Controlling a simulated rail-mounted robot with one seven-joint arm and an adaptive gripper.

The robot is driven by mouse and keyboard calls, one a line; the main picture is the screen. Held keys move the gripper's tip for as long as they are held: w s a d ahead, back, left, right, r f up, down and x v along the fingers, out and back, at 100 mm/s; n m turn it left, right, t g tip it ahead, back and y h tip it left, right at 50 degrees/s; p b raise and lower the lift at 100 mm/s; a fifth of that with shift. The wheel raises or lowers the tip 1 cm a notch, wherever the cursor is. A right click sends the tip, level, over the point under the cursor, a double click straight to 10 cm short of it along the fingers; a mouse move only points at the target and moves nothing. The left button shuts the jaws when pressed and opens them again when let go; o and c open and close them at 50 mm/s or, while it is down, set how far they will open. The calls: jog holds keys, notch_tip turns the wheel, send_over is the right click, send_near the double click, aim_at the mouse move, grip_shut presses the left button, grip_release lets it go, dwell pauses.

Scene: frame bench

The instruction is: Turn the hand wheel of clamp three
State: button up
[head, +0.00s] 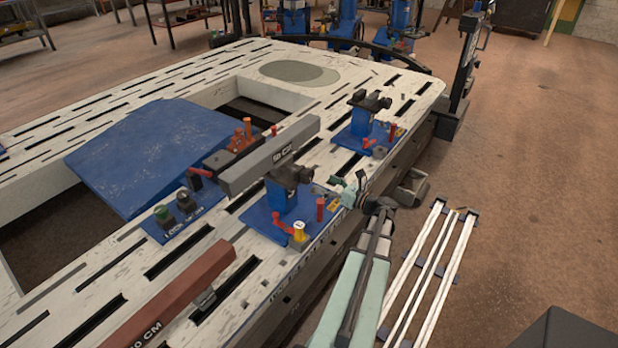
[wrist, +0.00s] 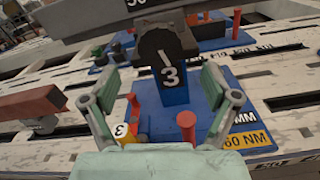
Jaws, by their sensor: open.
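Clamp three (head: 288,203) stands on a blue base plate at the bench's right edge. In the wrist view its blue post (wrist: 173,92) bears a white 3. In the head view my gripper (head: 353,190) is just right of the clamp.
Red pegs (wrist: 186,124) and a yellow-and-white cylinder marked 3 (wrist: 123,132) stand low on the plate near my fingers. A grey bar (head: 268,157) and a brown-red bar (head: 175,295) lie nearby. Another blue clamp (head: 366,122) stands farther back.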

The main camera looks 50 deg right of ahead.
aim_at(310, 176)
jog(key=w, duration=0.7)
jog(key=shift+w, duration=0.3)
jog(key=c, duration=1.2)
